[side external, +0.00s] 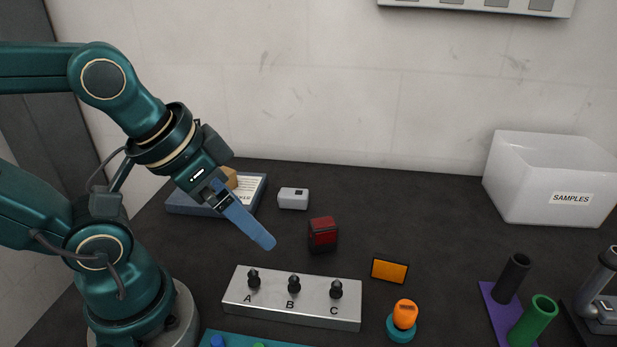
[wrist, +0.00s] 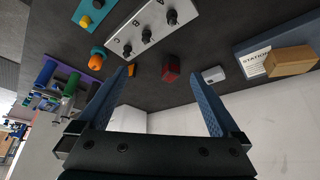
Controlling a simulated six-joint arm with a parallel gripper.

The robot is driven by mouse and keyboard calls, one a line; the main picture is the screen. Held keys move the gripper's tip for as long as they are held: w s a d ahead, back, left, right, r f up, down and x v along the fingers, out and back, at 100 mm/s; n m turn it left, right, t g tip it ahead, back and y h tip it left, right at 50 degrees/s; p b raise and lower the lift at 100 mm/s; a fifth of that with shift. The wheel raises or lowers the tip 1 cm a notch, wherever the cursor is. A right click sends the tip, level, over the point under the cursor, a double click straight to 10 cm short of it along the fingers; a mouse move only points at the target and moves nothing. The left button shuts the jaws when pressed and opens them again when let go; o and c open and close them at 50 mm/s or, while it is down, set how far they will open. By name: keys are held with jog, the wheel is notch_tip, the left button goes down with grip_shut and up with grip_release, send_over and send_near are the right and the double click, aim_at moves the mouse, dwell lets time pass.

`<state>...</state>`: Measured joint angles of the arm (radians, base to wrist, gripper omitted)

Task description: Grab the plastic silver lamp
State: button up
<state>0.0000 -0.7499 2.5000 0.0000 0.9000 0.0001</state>
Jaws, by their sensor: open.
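A small silver-grey box-shaped lamp (side external: 293,198) with a dark patch on top sits on the dark bench, right of the blue tray. It also shows in the wrist view as a pale block (wrist: 213,74), just right of the right finger's tip. My gripper (side external: 266,241) hangs above the bench, left of and nearer the camera than the silver lamp in the side view. In the wrist view its two blue fingers (wrist: 159,75) are spread wide with nothing between them touching. A red lamp (side external: 322,234) stands on the bench near the fingertips.
A metal block with knobs A, B, C (side external: 291,297) lies in front. A blue tray (side external: 258,196) with a tan block (side external: 230,177) is behind my gripper. An orange reflector (side external: 389,270), orange knob (side external: 404,315), green cup (side external: 533,320) and white samples bin (side external: 530,195) are right.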

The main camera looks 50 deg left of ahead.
jog(key=w+a+f+m+g+y, duration=0.2)
jog(key=a+f+m+g+y, duration=0.1)
jog(key=a+m+y, duration=0.95)
jog(key=w+a+m+t+h, duration=0.1)
jog(key=w+a+m+t, duration=0.1)
jog(key=w+m, duration=0.15)
jog(key=m+t+h, duration=0.1)
jog(key=m+t, duration=0.4)
jog(key=m, duration=0.5)
send_near(293, 194)
jog(key=shift+s+d+r, duration=0.2)
jog(key=shift+d+r, duration=0.2)
jog(key=shift+r, duration=0.4)
jog(key=shift+s+d+f+m+h, duration=0.1)
jog(key=shift+d+f+m+h, duration=0.05)
jog(key=shift+f+m+h, duration=0.15)
jog(key=x, duration=0.6)
jog(key=shift+a+f, duration=0.25)
jog(key=shift+x, duration=2.7)
jog(key=shift+s, duration=0.1)
jog(key=c, duration=1.2)
jog(key=shift+c, duration=0.2)
jog(key=shift+r, duration=0.15)
